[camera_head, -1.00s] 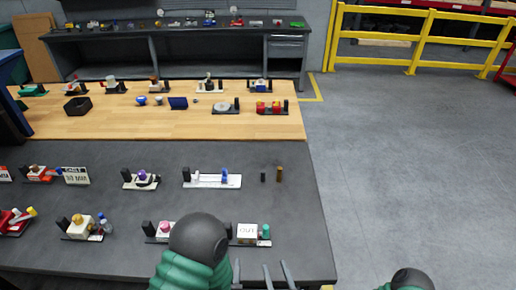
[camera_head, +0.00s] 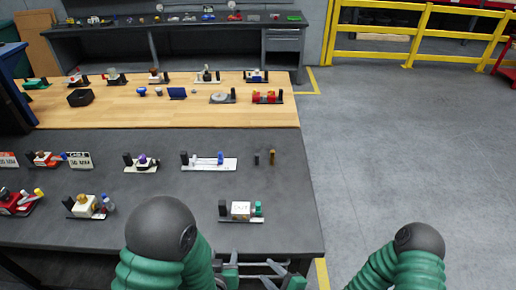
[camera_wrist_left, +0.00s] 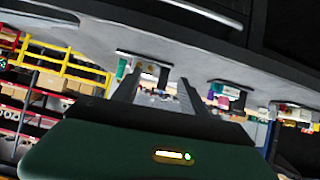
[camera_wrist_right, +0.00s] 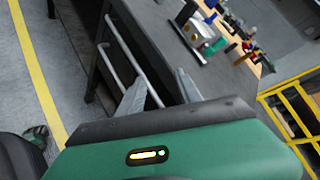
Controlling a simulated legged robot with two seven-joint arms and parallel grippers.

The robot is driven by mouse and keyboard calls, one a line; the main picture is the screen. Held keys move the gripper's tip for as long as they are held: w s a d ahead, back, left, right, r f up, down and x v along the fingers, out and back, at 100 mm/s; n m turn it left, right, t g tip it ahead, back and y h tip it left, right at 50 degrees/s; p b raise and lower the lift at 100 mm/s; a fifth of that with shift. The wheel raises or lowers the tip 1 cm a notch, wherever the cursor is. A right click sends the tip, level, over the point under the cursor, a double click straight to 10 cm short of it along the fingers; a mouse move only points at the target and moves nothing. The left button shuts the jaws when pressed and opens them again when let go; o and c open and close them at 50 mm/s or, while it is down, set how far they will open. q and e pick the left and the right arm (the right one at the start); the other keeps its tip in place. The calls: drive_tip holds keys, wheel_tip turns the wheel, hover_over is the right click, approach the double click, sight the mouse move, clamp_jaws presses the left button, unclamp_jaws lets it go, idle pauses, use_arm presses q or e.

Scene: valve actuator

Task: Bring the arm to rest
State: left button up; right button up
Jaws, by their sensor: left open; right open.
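My left arm enters the head view at the lower left, with a dark round joint and ribbed green sleeve. My left gripper (camera_head: 227,264) is at the table's front edge, its fingers apart and empty; in the left wrist view its two fingers (camera_wrist_left: 156,95) are spread with nothing between them. My right gripper (camera_head: 272,274) is just right of it, partly cut by the lower picture edge. In the right wrist view its fingers (camera_wrist_right: 160,90) are apart and empty, near the table's side bars. My right arm comes in at the lower right. Neither gripper holds anything.
A dark table (camera_head: 270,235) bears several small modules; a white-labelled one (camera_head: 241,210) is nearest the grippers. A wooden-topped table (camera_head: 150,116) and a grey bench (camera_head: 200,30) stand behind. A yellow rail (camera_head: 430,35) is at the back right. The floor (camera_head: 400,150) on the right is clear.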

drive_tip(key=d+r+n+g+h, duration=0.2)
drive_tip(key=d+n+g+h, duration=0.3)
drive_tip(key=d+n, duration=0.65)
use_arm(q)
drive_tip(key=s+a+r+g, duration=0.7)
drive_tip(key=s+a+g, duration=0.2)
drive_tip(key=s, duration=0.3)
drive_tip(key=shift+s+a+r, duration=0.25)
drive_tip(key=shift+s+r, duration=0.05)
drive_tip(key=shift+r, duration=0.05)
use_arm(e)
drive_tip(key=s+d+r+n+g+h, duration=0.2)
drive_tip(key=s+d+r+n+g, duration=0.1)
drive_tip(key=s+r+n, duration=0.4)
drive_tip(key=shift+s+d+r+n+h, duration=0.5)
drive_tip(key=shift+s+r, duration=1.1)
drive_tip(key=shift+r, duration=1.3)
use_arm(q)
drive_tip(key=shift+w, duration=0.15)
use_arm(e)
drive_tip(key=shift+w+d, duration=0.1)
drive_tip(key=shift+w, duration=0.05)
use_arm(q)
drive_tip(key=shift+d, duration=0.2)
use_arm(e)
drive_tip(key=shift+d, duration=0.2)
